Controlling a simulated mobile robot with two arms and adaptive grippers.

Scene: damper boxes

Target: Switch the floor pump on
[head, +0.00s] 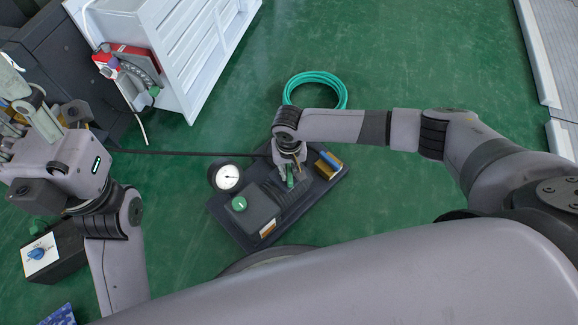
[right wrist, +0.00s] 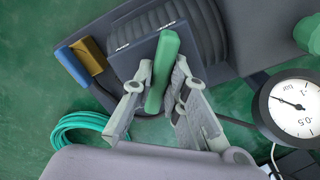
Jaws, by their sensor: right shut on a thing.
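The floor pump (head: 262,212) stands on a dark base plate on the green floor, in the middle of the head view. It has a round dial gauge (head: 228,177), a round green knob (head: 239,204) and a green lever (head: 290,177). My right gripper (head: 288,172) reaches down over the pump and is shut on the green lever. In the right wrist view the lever (right wrist: 163,68) stands between its two fingers, in front of the ribbed dark motor housing (right wrist: 155,35). My left gripper (head: 30,105) is at the far left, away from the pump; its finger opening is unclear.
A white ribbed box (head: 190,45) with a red quadrant lever plate (head: 128,62) stands at upper left. A coiled green hose (head: 318,79) lies behind the pump. A dark box with a blue knob (head: 38,254) is at lower left.

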